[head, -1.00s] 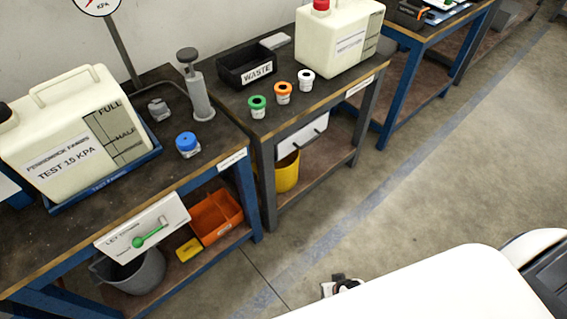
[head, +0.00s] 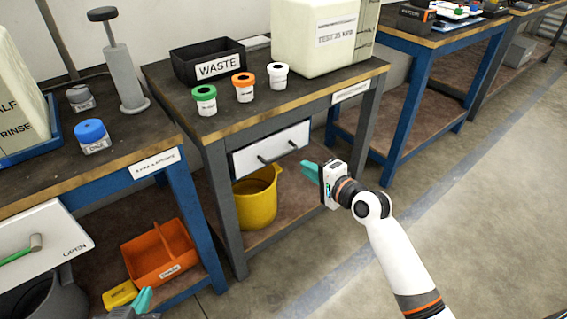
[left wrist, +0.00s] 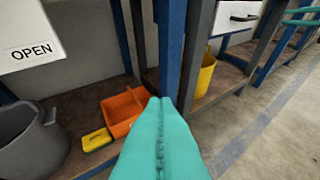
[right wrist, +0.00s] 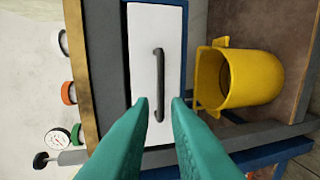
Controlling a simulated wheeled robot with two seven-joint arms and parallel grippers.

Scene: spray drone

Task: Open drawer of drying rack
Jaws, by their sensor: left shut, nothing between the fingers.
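A white drawer front (head: 285,142) with a black bar handle (head: 262,159) sits under the top of the middle grey table; it looks closed. In the right wrist view the drawer front (right wrist: 145,75) and its handle (right wrist: 159,85) are straight ahead, with the handle's lower end near the gap between my fingertips. My right gripper (head: 312,172) is open and empty, just right of the drawer, apart from the handle. My left gripper (head: 143,299) is low by the blue table; its teal fingers (left wrist: 160,125) are shut together on nothing. I see nothing labelled as a drying rack.
A yellow bucket (head: 257,200) stands below the drawer on the lower shelf. Green, orange and white-capped jars and the black WASTE bin (head: 190,68) stand on the table top. An orange tray (head: 150,258) sits on the blue table's lower shelf. The floor at right is clear.

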